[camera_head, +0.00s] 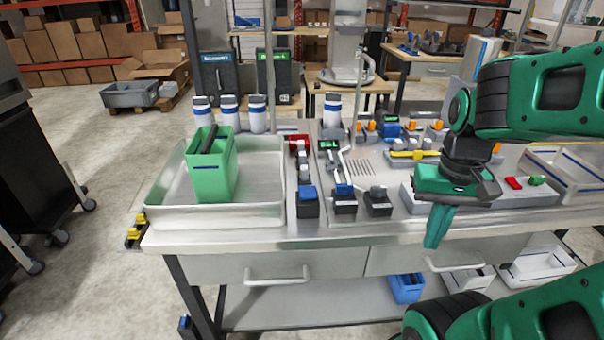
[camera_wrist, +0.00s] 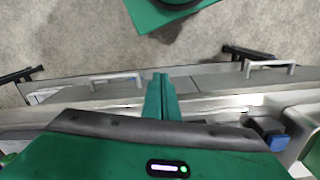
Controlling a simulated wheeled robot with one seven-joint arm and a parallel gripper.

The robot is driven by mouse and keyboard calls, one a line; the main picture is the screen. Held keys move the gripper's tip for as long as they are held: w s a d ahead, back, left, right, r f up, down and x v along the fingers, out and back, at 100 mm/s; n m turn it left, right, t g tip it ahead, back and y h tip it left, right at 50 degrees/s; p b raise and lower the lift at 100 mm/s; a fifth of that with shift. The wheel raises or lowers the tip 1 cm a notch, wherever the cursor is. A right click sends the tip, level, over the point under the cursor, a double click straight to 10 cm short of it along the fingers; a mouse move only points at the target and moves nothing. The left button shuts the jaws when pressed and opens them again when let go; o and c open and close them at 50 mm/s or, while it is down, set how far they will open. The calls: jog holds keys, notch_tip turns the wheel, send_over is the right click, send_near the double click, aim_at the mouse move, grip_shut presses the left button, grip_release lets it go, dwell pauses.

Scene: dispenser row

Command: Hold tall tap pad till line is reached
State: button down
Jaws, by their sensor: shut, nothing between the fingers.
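My gripper (camera_head: 437,230) is shut and empty, its green fingers pointing down just in front of the bench's front edge, right of the dispensers. In the wrist view its closed fingers (camera_wrist: 160,95) are over the drawer fronts. A row of small dispensers stands mid-bench: one with a red top and blue pad (camera_head: 307,194), one with a green display and blue-topped pad (camera_head: 344,191), and a grey-topped pad (camera_head: 378,194). Which tap is the tall one is not clear. A green open container (camera_head: 212,178) with a dark line stands in the tray at left. Its fill level is hidden.
The metal tray (camera_head: 265,180) fills the bench's left end. Blue-banded white bottles (camera_head: 229,112) stand at the back. Drawer handles (camera_head: 277,277) jut from the front.

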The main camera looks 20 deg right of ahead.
notch_tip(320, 180, up, 2)
jog(key=w+n, duration=0.1)
jog(key=n, duration=0.1)
notch_tip(320, 180, up, 15)
jog(key=n, duration=1.9)
send_over(307, 189)
jog(key=shift+r, duration=0.15)
notch_tip(307, 189, down, 14)
jog(key=shift+f, duration=0.1)
